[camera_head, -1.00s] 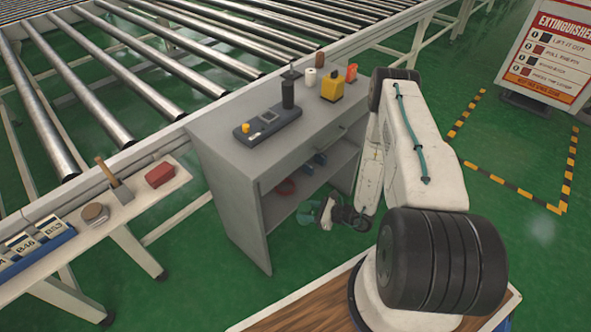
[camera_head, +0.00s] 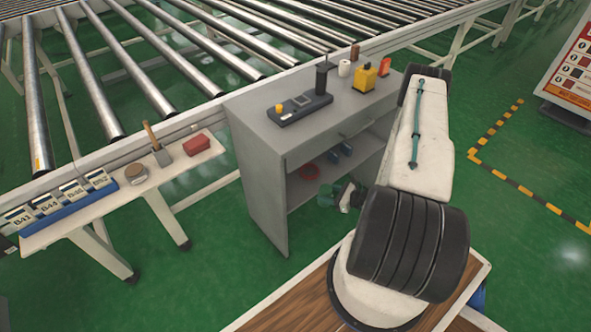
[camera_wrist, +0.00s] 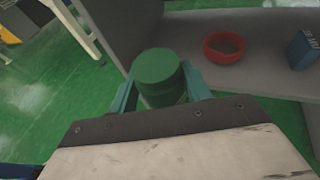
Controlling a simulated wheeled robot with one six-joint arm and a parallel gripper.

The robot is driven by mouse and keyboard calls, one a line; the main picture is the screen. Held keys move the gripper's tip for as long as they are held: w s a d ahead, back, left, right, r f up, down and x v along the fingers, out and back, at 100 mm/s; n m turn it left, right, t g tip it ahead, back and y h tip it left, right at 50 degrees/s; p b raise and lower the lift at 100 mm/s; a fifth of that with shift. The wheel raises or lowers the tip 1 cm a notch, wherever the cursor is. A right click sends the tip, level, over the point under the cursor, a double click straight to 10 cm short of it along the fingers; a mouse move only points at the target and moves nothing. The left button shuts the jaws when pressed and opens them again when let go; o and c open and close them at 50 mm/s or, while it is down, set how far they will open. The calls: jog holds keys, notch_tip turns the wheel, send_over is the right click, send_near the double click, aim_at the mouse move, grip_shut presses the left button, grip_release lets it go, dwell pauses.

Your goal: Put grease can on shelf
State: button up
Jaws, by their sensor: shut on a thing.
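The grease can, a green cylinder (camera_wrist: 158,75), is held between the fingers of my gripper (camera_wrist: 160,95) in the wrist view. My gripper is shut on it. In the head view my gripper (camera_head: 345,196) is low at the front of the grey cabinet, with the green can (camera_head: 327,195) partly hidden. The cabinet's open shelf (camera_wrist: 260,75) lies ahead and to the right of the can in the wrist view. The can appears in front of the shelf's left part; I cannot tell whether it is over the shelf board.
A red bowl (camera_wrist: 225,47) and a blue box (camera_wrist: 303,49) stand on the shelf. The cabinet's left side panel (camera_wrist: 120,25) is close to the can. The cabinet top (camera_head: 262,95) holds a control panel (camera_head: 300,109) and a yellow item (camera_head: 363,79). Bare shelf lies between can and bowl.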

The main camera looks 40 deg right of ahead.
jog(key=x, duration=0.5)
jog(key=r+x, duration=0.1)
jog(key=x, duration=1.1)
jog(key=shift+w+a+r, duration=0.1)
jog(key=shift+w+r, duration=0.1)
jog(key=o, duration=1.1)
jog(key=shift+f, duration=0.1)
jog(key=shift+o, duration=0.2)
jog(key=v, duration=1.2)
